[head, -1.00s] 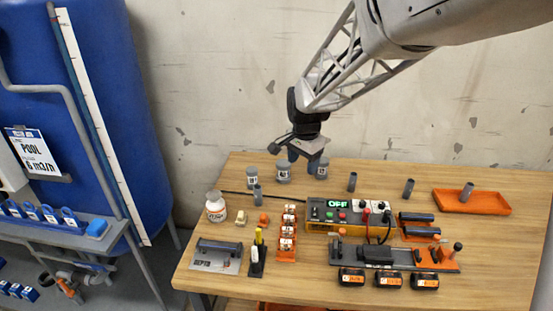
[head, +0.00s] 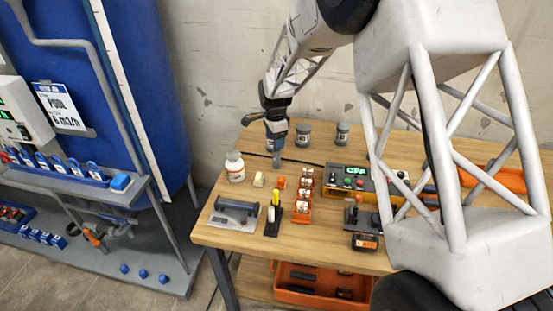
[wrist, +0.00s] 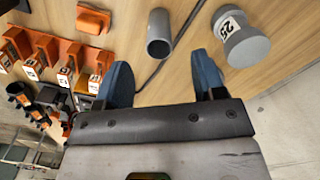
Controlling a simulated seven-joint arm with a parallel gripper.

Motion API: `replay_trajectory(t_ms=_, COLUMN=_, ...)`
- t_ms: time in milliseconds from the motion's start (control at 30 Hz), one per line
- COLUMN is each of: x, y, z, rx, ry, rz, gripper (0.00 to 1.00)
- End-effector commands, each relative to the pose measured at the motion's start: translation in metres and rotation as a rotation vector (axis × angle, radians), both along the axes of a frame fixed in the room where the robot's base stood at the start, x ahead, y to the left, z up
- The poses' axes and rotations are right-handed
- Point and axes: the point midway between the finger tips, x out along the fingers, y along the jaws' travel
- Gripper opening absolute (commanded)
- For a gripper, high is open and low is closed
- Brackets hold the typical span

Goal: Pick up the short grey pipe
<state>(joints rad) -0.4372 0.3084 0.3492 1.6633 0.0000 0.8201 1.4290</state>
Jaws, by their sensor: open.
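A short grey pipe (head: 277,160) stands upright on the wooden table, below my gripper (head: 274,138) in the head view. In the wrist view the same hollow grey pipe (wrist: 160,36) shows just ahead of the gap between the two blue fingers. My gripper (wrist: 163,72) is open and empty, with one finger to each side of the pipe's line. I see no contact with the pipe. The upper part of the pipe is partly hidden by the fingers in the head view.
Labelled grey canisters (head: 303,134) stand close to the right of the gripper. A dark rod (head: 312,163) lies behind. My arm hides the table's right side.

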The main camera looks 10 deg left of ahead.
Motion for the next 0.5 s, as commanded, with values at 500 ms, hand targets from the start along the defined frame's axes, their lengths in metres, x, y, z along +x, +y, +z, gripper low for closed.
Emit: replay_trajectory(t_ms=500, x=0.0001, y=0.0006, z=-0.0100, rx=-0.001, ry=0.002, rz=-0.001, gripper=0.63)
